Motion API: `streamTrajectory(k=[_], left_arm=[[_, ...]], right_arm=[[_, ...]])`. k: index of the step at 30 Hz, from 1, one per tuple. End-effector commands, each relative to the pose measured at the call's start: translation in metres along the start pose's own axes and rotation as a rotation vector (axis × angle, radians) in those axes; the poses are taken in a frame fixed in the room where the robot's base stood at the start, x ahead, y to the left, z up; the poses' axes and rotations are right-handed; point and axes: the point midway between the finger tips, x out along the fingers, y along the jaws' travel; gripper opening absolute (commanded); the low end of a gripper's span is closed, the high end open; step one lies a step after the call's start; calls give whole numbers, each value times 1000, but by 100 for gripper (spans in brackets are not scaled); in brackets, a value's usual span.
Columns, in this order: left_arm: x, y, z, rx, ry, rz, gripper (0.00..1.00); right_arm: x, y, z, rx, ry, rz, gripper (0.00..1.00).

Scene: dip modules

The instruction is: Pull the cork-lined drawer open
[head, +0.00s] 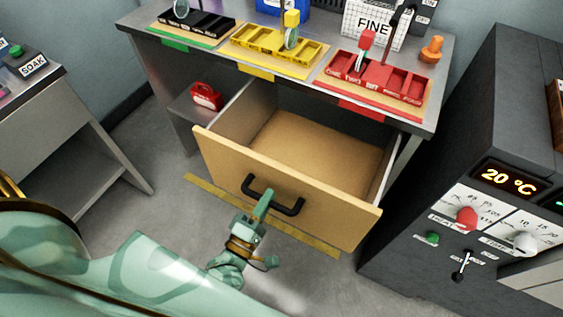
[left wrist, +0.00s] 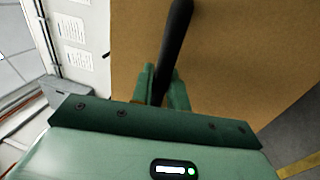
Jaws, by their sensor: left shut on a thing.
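The cork-lined drawer (head: 315,150) stands pulled out from under the metal bench, its tan bottom bare and empty. Its wooden front (head: 335,200) faces me and carries a black bar handle (head: 289,209). My left gripper (head: 262,203) is shut on the handle near its middle. In the left wrist view the green fingers (left wrist: 161,88) close around the black handle (left wrist: 176,45), with the drawer front (left wrist: 230,60) behind it. The drawer's back end is hidden under the bench top. My right gripper is not in view.
The bench top (head: 213,47) holds black, yellow (head: 272,50) and red (head: 380,78) trays. A red item (head: 206,97) sits on a shelf left of the drawer. A dark cabinet with a 20 °C display (head: 511,179) stands close on the right. A yellow strip (head: 205,187) marks the floor below the drawer.

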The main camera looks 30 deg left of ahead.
Motion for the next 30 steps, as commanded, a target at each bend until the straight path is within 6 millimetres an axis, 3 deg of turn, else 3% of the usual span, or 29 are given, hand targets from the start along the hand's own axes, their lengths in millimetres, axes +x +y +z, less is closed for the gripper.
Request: streamTrajectory(k=[3, 10, 26, 27, 28, 30], left_arm=[[-29, 6, 0, 1, -3, -5, 0], [-62, 12, 1, 0, -2, -3, 0], [-72, 13, 1, 1, -3, -3, 0], [-72, 13, 1, 1, -3, -3, 24], [-72, 13, 1, 1, -3, -3, 33], [-72, 13, 1, 1, -2, -2, 35]], right_arm=[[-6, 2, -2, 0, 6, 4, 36], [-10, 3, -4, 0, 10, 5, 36], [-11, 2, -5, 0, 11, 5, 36], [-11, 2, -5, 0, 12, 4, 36], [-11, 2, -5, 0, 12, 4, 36], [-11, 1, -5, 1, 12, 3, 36]])
